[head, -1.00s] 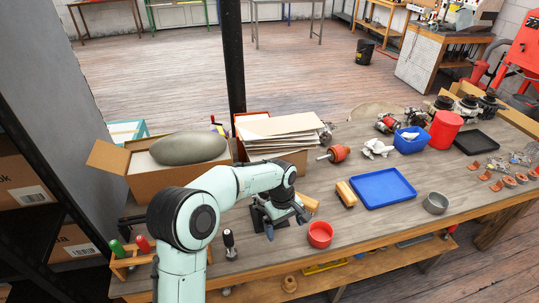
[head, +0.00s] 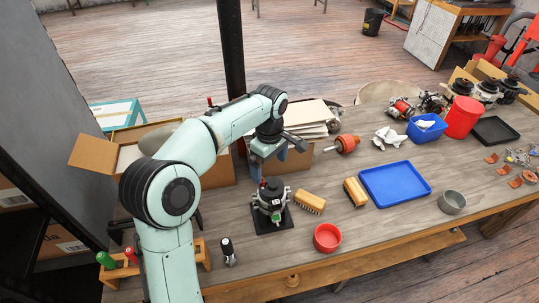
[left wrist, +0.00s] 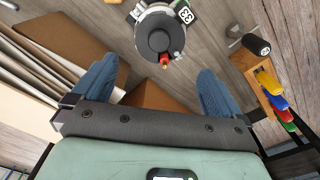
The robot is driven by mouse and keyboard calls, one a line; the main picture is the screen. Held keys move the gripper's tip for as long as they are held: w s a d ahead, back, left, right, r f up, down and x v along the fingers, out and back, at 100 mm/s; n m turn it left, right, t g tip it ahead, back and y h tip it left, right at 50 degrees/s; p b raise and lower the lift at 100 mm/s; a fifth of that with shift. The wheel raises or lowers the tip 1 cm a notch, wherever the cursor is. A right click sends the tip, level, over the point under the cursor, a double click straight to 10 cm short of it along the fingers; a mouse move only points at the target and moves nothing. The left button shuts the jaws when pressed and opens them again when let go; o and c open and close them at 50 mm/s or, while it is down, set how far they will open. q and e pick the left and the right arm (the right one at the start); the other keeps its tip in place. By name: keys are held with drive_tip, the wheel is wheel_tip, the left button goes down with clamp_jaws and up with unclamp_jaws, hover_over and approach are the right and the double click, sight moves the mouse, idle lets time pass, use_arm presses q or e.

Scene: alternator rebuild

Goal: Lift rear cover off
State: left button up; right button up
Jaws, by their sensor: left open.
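The alternator stands upright on a black base plate (head: 272,222) near the front of the bench. Its dark rear cover (head: 271,186) with a red terminal is on top. In the left wrist view the cover (left wrist: 159,38) shows from above, between and beyond the fingers. My left gripper (head: 277,158) is above the alternator, open and empty, with its blue fingers apart. In the left wrist view the fingers (left wrist: 156,88) are wide apart and do not touch the cover. My right gripper is not in view.
A red bowl (head: 327,238), two brushes (head: 311,203), and a blue tray (head: 395,184) lie right of the alternator. Cardboard boxes (head: 93,152) are behind.

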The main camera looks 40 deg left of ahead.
sight(269, 182)
use_arm(q)
wheel_tip(269, 182, down, 10)
drive_tip(key=shift+a+b, duration=0.1)
drive_tip(key=shift+b, duration=0.4)
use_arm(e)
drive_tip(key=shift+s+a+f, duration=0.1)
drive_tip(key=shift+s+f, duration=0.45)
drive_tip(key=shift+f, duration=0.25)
use_arm(q)
drive_tip(key=c, duration=0.8)
drive_tip(key=shift+r, duration=0.35)
drive_tip(key=shift+c, duration=0.2)
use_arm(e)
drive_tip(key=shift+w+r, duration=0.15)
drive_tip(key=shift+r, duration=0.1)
use_arm(q)
drive_tip(key=shift+w+r+p, duration=0.1)
drive_tip(key=shift+r+p, duration=0.35)
drive_tip(key=shift+r, duration=0.05)
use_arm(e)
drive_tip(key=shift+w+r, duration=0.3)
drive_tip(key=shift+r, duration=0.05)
use_arm(q)
drive_tip(key=shift+r, duration=0.15)
drive_tip(key=shift+r+p, duration=0.6)
drive_tip(key=shift+r, duration=0.5)
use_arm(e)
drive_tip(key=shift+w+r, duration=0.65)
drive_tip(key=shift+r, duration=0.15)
